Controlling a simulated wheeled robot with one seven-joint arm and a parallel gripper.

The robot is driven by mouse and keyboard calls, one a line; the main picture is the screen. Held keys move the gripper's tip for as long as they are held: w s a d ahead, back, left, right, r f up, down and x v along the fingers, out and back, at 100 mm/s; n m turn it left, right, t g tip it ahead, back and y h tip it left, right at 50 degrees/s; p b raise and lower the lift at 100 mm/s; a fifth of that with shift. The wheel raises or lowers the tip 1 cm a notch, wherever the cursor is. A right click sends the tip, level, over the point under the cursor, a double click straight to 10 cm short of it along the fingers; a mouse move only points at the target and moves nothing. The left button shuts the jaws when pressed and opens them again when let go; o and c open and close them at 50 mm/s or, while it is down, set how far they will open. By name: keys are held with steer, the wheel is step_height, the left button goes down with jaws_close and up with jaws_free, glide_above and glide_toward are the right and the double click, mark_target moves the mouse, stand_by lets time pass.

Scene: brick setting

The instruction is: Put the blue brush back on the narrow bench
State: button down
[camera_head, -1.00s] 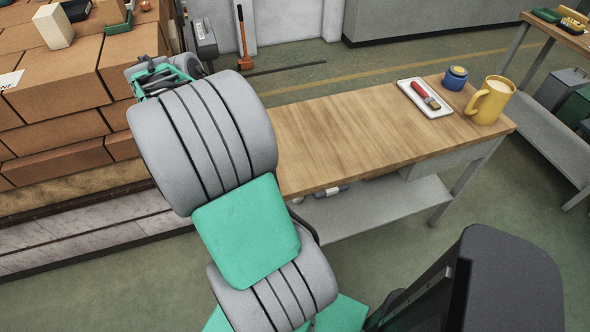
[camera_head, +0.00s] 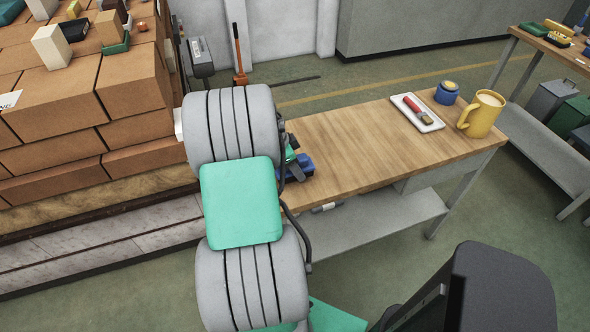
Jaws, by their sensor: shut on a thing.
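My gripper (camera_head: 291,156) shows only as a small green and dark part past the right side of my arm, over the left end of the wooden-topped bench (camera_head: 350,150). It is shut on a blue thing, which I take for the blue brush (camera_head: 303,167). Only part of the brush shows, low over or touching the bench top; I cannot tell which. My arm hides the fingertips and the rest of the brush.
A white tray with a red-handled paintbrush (camera_head: 412,103), a blue jar (camera_head: 447,93) and a yellow mug (camera_head: 482,114) stand at the bench's right end. The middle of its top is clear. A brick stack (camera_head: 90,120) rises at left. Another bench (camera_head: 548,42) with brushes stands far right.

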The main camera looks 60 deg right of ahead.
steer(key=shift+w+f, duration=0.1)
steer(key=shift+f, duration=1.15)
steer(key=c, duration=0.6)
jaws_free()
steer(key=shift+c, duration=0.2)
